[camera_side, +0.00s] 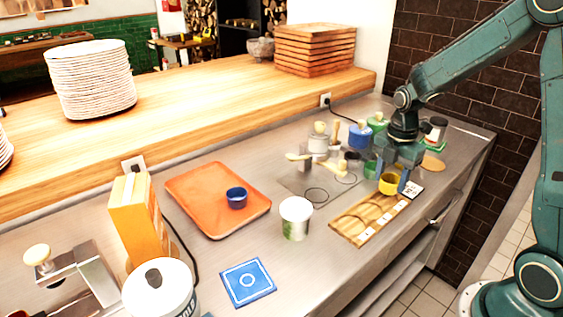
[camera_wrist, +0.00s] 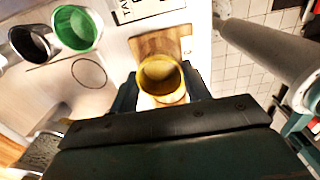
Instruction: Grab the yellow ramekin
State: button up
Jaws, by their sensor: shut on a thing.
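The yellow ramekin (camera_side: 388,184) is a small round cup near the right end of the wooden board. My gripper (camera_side: 401,178) is shut on it, pointing down from above. In the wrist view the yellow ramekin (camera_wrist: 161,77) sits upright between the two fingers (camera_wrist: 163,88), its open top facing the camera. Its lower part is partly hidden, and I cannot tell whether it touches the board below.
The wooden board (camera_side: 348,228) has round hollows and white labels. A green ramekin (camera_wrist: 77,27) and a dark one (camera_wrist: 31,43) stand close by. An orange tray (camera_side: 188,188) holds a blue ramekin (camera_side: 237,197). A white tub (camera_side: 296,217) and blue mat (camera_side: 247,282) are in front.

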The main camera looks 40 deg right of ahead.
notch_tip(320, 180, up, 17)
dwell(0.4)
dwell(0.5)
